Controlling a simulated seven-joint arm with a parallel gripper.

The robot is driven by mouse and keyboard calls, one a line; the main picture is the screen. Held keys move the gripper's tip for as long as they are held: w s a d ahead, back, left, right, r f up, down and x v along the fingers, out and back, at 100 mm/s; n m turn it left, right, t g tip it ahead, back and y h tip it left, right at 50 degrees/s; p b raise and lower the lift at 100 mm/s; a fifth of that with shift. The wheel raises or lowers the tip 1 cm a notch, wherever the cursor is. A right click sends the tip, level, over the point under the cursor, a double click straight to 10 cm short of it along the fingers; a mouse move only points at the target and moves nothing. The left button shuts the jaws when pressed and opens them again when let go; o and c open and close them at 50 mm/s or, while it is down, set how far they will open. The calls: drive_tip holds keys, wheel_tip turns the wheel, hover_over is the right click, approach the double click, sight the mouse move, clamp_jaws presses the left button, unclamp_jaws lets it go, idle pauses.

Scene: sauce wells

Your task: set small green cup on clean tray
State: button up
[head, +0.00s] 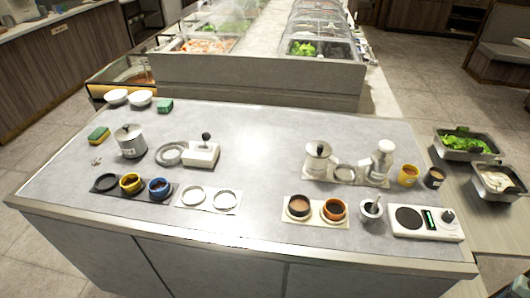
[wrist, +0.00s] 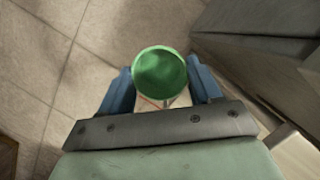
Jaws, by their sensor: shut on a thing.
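In the wrist view the small green cup (wrist: 160,73) sits between the two blue fingers of my gripper (wrist: 160,88), which is shut on it. I look into its round opening; the floor lies behind it, and the cup is clear of the counter. In the head view I cannot make out the cup or gripper clearly. A pale tray (head: 209,208) with two empty round wells lies on the counter's front left-centre. A dark tray (head: 109,194) left of it holds a yellow cup (head: 131,183), a blue cup (head: 159,188) and a black round well or cup (head: 106,183). No label shows which is clean.
A tray with two brown-filled cups (head: 333,210), a small pot with a spoon (head: 370,210) and a white scale (head: 427,222) stand front right. Canisters (head: 318,158) and a lidded pot (head: 130,140) stand behind. The counter's middle (head: 255,160) is clear.

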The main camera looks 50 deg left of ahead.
drive_tip(key=shift+r, duration=0.1)
